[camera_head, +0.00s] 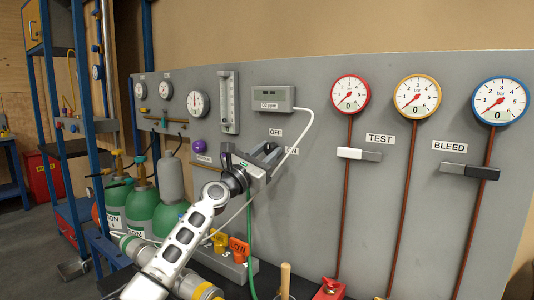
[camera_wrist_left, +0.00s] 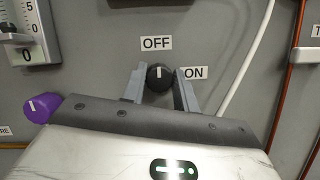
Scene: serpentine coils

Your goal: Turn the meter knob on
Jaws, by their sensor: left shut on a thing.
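The black meter knob (camera_wrist_left: 160,77) sits on the grey panel, with its white mark pointing up toward the OFF label (camera_wrist_left: 156,43). The ON label (camera_wrist_left: 194,73) is just right of it. My left gripper (camera_wrist_left: 160,88) has a finger on each side of the knob and is shut on it. In the head view my left gripper (camera_head: 268,152) reaches the panel below the meter box (camera_head: 273,99) and hides the knob. My right gripper is not in view.
A white cable (camera_head: 304,125) runs down from the meter, close right of my gripper. A purple knob (camera_wrist_left: 42,107) sits to the left. Gauges with red pipes and lever handles (camera_head: 358,154) stand right. Green cylinders (camera_head: 141,212) stand left, near my arm.

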